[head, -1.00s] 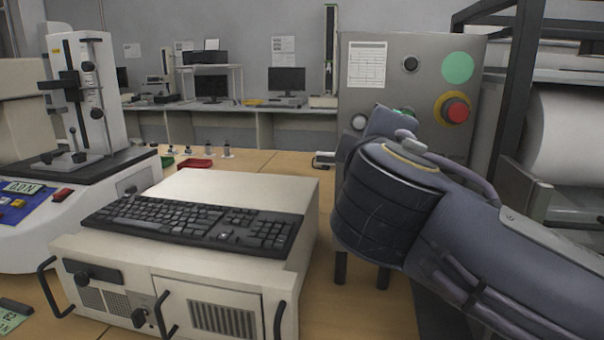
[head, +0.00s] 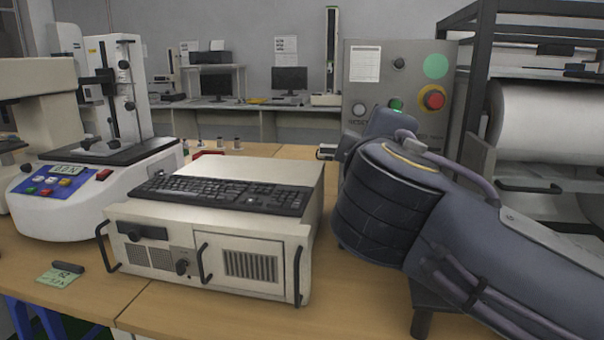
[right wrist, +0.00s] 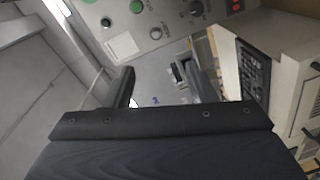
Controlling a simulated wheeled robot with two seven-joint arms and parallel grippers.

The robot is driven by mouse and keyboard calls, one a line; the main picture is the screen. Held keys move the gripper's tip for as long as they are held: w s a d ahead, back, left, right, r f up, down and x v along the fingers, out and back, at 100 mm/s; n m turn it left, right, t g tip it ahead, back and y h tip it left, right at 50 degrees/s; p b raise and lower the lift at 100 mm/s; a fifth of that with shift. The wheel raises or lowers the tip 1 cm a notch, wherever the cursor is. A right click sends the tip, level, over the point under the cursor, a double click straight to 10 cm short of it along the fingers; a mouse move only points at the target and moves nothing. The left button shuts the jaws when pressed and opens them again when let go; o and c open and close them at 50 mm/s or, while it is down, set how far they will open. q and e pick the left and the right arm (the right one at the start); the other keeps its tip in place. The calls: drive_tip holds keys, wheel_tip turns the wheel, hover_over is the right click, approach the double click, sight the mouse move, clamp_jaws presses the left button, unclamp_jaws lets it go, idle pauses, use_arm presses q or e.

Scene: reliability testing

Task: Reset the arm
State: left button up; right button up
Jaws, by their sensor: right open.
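My right arm (head: 480,220) reaches in from the right in the head view, its dark wrist in front of the grey control box (head: 405,100). The gripper end is hidden behind the wrist there. In the right wrist view my right gripper (right wrist: 163,88) has its two dark fingers apart, with nothing between them. The control box panel (right wrist: 150,22) shows beyond the fingertips, at the top of that view. The box carries a green round part (head: 436,66) and a red emergency button (head: 432,98). My left gripper is not in view.
A beige computer case (head: 210,240) with a black keyboard (head: 222,193) on top stands left of my arm. A test machine (head: 90,185) with a blue button panel stands further left. A dark rack with a large white roll (head: 548,125) is at the right. Bare table shows in front.

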drive_tip(key=s+d+f+m+g+y, duration=0.1)
drive_tip(key=s+d+f+m+g, duration=0.35)
drive_tip(key=f, duration=0.85)
drive_tip(key=s+d+f+m+g+y, duration=0.15)
drive_tip(key=s+d+f+g, duration=0.4)
drive_tip(key=d+f, duration=0.6)
drive_tip(key=s+a+f+m+g+y+b, duration=0.1)
drive_tip(key=s+a+f+m+y, duration=0.2)
drive_tip(key=s+f, duration=0.45)
drive_tip(key=s+a+f+m+y, duration=0.1)
drive_tip(key=s+a+f+m, duration=0.1)
drive_tip(key=s+f+m, duration=0.35)
use_arm(q)
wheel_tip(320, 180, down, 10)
drive_tip(key=b, duration=0.9)
use_arm(e)
wheel_tip(320, 180, down, 12)
drive_tip(key=r, duration=0.1)
use_arm(q)
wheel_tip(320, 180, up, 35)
drive_tip(key=p, duration=3.5)
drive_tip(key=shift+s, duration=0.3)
use_arm(e)
wheel_tip(320, 180, up, 35)
drive_tip(key=shift+f+n+g, duration=0.15)
drive_tip(key=shift+n+g, duration=0.15)
drive_tip(key=shift+n, duration=0.05)
